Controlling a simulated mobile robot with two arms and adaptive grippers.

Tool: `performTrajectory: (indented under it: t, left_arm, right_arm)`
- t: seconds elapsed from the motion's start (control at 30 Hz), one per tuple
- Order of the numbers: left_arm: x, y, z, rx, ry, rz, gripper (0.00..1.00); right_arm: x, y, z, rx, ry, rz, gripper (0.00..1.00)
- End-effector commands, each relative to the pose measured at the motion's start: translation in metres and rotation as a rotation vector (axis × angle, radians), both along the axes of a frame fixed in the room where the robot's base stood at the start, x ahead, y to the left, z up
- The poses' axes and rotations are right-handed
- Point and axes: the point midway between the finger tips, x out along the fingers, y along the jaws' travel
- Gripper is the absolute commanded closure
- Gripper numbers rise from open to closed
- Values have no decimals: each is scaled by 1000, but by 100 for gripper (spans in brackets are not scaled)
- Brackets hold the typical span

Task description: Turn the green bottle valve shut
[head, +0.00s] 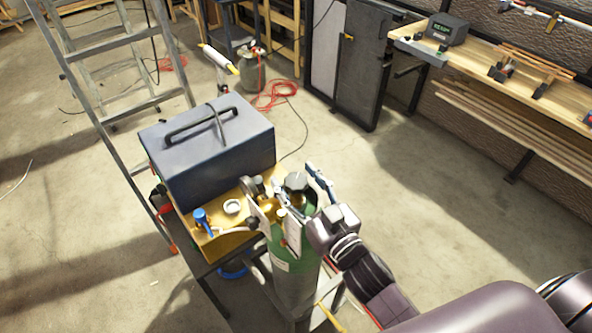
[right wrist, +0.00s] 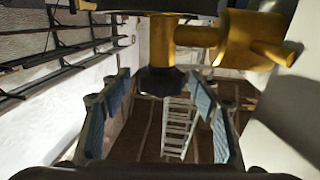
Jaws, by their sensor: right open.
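The green gas bottle (head: 293,275) stands upright on a cart, with a brass valve and regulator at its top. Its dark valve knob (head: 296,182) shows at the top; in the right wrist view the dark knob (right wrist: 162,80) sits on a brass stem. My right gripper (head: 300,190) reaches in from the right at the bottle's top. Its two blue-padded fingers (right wrist: 160,100) are spread apart, one either side of the knob, with visible gaps. I cannot tell how deep the knob lies between them. My left gripper is out of view.
A dark blue welder box (head: 208,150) stands on the yellow cart (head: 222,245) left of the bottle. A blue-handled tool (head: 203,218) and a tape roll (head: 232,206) lie there. A stepladder (head: 110,60) stands at left, a workbench (head: 480,60) at back right. Floor at right is clear.

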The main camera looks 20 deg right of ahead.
Motion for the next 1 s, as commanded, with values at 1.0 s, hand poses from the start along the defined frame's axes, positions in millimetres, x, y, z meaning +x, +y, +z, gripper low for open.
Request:
performTrajectory:
  t: [1.0]
  left_arm:
    - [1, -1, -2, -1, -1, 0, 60]
  right_arm:
    - [2, 1, 97, -10, -14, 3, 44]
